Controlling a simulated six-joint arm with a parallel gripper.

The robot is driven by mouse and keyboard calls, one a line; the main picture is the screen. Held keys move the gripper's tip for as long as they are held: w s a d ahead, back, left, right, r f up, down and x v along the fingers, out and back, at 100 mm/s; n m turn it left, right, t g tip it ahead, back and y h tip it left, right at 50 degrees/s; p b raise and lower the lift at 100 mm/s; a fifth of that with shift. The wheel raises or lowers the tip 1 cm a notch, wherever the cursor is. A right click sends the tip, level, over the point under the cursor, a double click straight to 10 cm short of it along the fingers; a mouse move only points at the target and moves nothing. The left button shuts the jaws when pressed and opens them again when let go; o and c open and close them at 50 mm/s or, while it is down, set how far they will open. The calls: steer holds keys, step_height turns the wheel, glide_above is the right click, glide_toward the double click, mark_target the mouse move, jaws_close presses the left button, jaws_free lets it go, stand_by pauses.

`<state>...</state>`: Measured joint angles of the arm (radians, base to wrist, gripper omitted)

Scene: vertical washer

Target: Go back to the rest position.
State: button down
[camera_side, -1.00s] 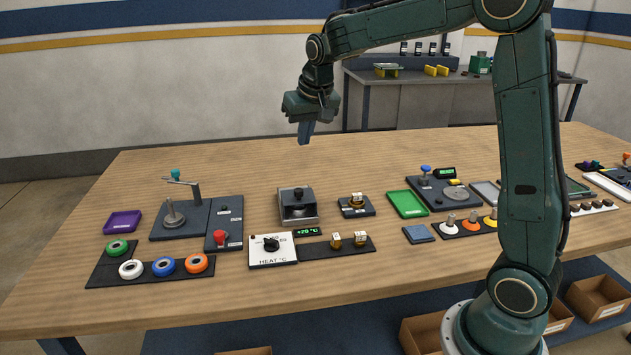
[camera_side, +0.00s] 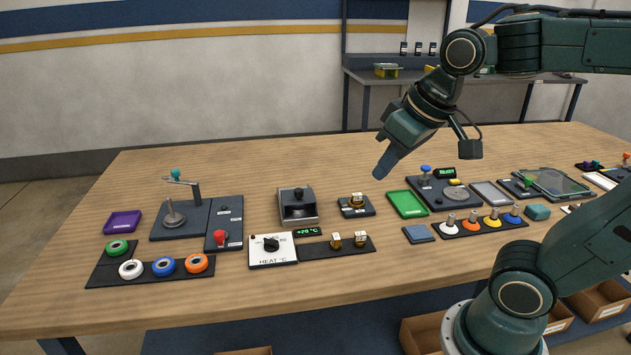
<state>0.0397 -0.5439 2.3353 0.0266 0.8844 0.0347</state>
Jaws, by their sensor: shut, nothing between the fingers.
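My gripper (camera_side: 383,170) is shut and empty. It hangs in the air above the table, pointing down and to the left, and in the picture its tip is just above the green tray (camera_side: 408,204). My arm reaches in from the right side, with its lower link leaning far to the right. Nothing is between the fingers.
The wooden table (camera_side: 250,172) holds a heater panel (camera_side: 272,250), colored rings on a dark board (camera_side: 163,267), a purple tray (camera_side: 123,222), a lever station (camera_side: 181,222) and a station with a round plate (camera_side: 456,195). The table's back strip is clear.

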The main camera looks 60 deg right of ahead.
steer(key=s+a+f+n, duration=0.1)
steer(key=s+f, duration=0.1)
steer(key=s, duration=0.3)
steer(key=shift+s+a+f, duration=0.2)
steer(key=shift+s+f, duration=0.1)
steer(key=shift+s, duration=0.1)
stand_by(0.7)
